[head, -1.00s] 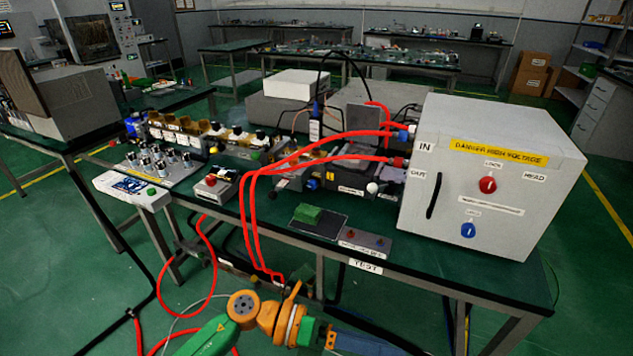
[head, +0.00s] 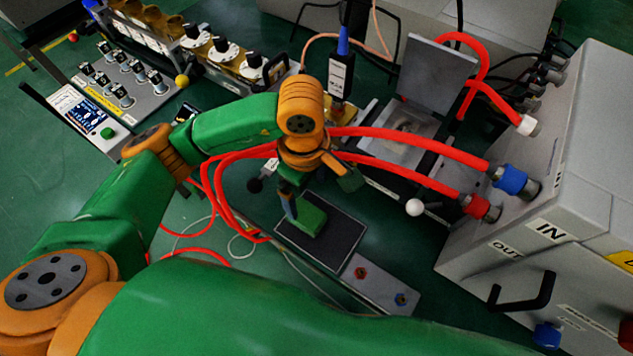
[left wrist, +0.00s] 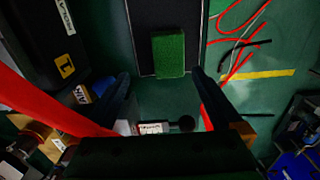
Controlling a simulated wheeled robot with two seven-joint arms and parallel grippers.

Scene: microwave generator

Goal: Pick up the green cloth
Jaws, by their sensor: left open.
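The green cloth (head: 310,219) is a small folded block lying on a dark rectangular pad (head: 340,248) near the front of the bench. In the left wrist view the cloth (left wrist: 168,55) lies ahead, between the lines of the two fingers, on the pad (left wrist: 145,40). My left gripper (head: 290,208) points down over the cloth's left side in the head view and hides part of it. Its fingers (left wrist: 160,76) are wide apart with nothing held between them. Whether a finger touches the cloth cannot be told. My right gripper is not in view.
Thick red cables (head: 410,143) run behind my left gripper to the grey high-voltage box (head: 590,150) at right. A white-ball lever (head: 414,207) and a small grey button panel (head: 382,287) stand close by. A control box with knobs (head: 125,85) is at left.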

